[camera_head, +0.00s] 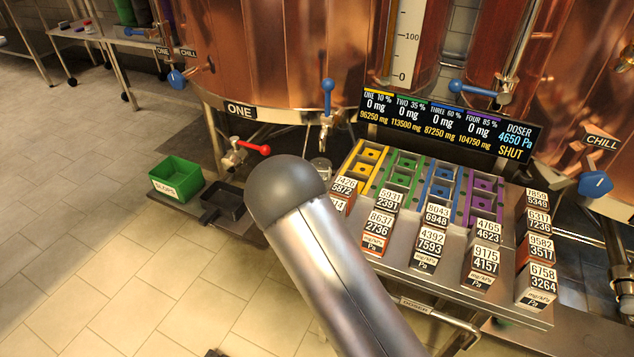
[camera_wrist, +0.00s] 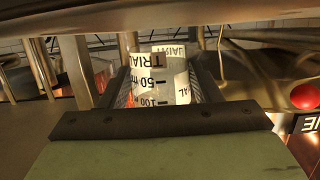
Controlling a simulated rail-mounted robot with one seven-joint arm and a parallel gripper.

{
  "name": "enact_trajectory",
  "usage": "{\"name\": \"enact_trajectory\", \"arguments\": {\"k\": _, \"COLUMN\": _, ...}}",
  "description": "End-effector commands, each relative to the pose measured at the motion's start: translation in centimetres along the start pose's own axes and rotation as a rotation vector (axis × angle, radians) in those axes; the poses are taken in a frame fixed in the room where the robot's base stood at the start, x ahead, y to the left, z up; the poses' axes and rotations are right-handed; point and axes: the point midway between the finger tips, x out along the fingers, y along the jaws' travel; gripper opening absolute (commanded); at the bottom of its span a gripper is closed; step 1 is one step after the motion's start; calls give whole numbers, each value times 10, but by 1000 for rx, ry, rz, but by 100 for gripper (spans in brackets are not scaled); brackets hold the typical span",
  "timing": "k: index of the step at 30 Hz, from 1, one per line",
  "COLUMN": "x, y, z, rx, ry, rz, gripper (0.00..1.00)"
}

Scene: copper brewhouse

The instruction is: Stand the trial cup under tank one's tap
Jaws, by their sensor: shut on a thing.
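In the wrist view the trial cup (camera_wrist: 178,88), clear with black TRIAL, 50 and 100 markings, sits between the fingers of my gripper (camera_wrist: 164,82), which is shut on it. In the head view my arm hides the gripper. A small round clear or grey thing (camera_head: 320,166) shows just past the arm, below the blue-handled tap (camera_head: 326,118); I cannot tell surely whether it is the cup. Copper tank one (camera_head: 270,50) bears the label ONE (camera_head: 240,110). A red-handled tap (camera_head: 236,154) is at its lower left. Whether the cup touches a surface is hidden.
A green SCOPS-like labelled bin (camera_head: 176,180) and a black tray (camera_head: 222,204) stand on the low shelf at left. The doser bench (camera_head: 440,262) with coloured slots and numbered blocks lies right of my arm. A red knob (camera_wrist: 304,97) is at the right in the wrist view.

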Motion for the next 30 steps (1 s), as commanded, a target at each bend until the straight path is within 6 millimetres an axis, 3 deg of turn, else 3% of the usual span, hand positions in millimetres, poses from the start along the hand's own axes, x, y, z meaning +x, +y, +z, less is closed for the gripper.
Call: {"name": "enact_trajectory", "arguments": {"k": 30, "x": 3, "y": 0, "z": 11, "rx": 0, "ry": 0, "rz": 0, "gripper": 39}}
